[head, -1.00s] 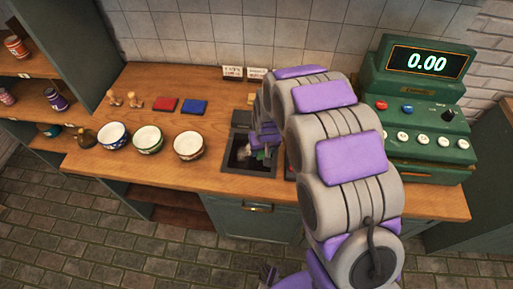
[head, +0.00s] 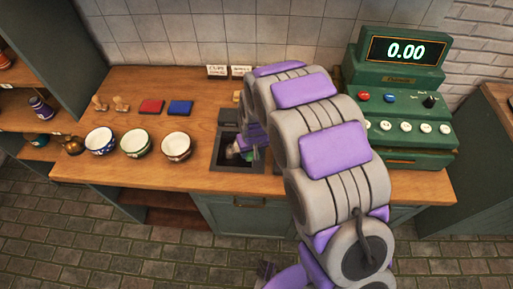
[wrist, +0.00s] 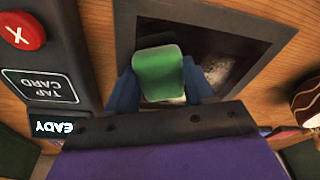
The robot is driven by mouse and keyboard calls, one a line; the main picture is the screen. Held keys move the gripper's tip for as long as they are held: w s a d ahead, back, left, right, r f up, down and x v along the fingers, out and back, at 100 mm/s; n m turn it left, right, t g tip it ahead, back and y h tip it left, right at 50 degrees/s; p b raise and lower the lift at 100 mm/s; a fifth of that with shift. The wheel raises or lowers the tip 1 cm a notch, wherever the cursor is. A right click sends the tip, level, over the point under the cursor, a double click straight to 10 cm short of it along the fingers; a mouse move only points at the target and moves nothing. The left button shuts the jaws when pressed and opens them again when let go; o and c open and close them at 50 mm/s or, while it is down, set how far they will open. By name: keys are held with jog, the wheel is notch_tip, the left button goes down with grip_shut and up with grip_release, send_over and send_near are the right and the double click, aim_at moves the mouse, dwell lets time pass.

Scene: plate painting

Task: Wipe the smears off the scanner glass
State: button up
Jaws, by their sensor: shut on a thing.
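The scanner glass (head: 223,157) is a dark pane in a black frame set into the wooden counter, left of my arm. It also shows in the wrist view (wrist: 205,43), where pale grey smears (wrist: 222,66) cover part of it. My gripper (wrist: 160,82) is shut on a green block, seemingly a sponge (wrist: 159,70), with its blue fingers on either side. The sponge is over the lower left part of the glass in the wrist view. I cannot tell whether it touches the glass. My arm hides the right side of the scanner in the head view.
A green cash register (head: 405,75) reading 0.00 stands to the right. A card reader (wrist: 45,70) is beside the scanner. Several bowls (head: 137,145), a red pad (head: 151,106) and a blue pad (head: 180,107) are on the left. Small signs (head: 217,72) stand at the wall.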

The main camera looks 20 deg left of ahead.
aim_at(224, 151)
jog(key=shift+s+a+p, duration=0.15)
jog(key=shift+s+a, duration=0.05)
jog(key=shift+a, duration=1)
jog(key=shift+s+a+p, duration=0.2)
jog(key=shift+s+a, duration=0.05)
jog(key=shift+a, duration=0.9)
jog(key=shift+s+a+p, duration=0.15)
jog(key=shift+s+a, duration=0.05)
jog(key=shift+a, duration=1)
jog(key=shift+s+a, duration=0.2)
jog(key=shift+a, duration=0.4)
jog(key=shift+s+a, duration=0.15)
jog(key=shift+a, duration=0.45)
notch_tip(224, 151, up, 2)
jog(key=shift+w+a+r+p, duration=0.1)
jog(key=shift+a+p, duration=0.05)
jog(key=shift+p, duration=0.4)
jog(key=shift+d+r+p, duration=0.2)
jog(key=shift+r+p, duration=0.3)
jog(key=shift+r, duration=1.4)
jog(key=shift+a, duration=0.1)
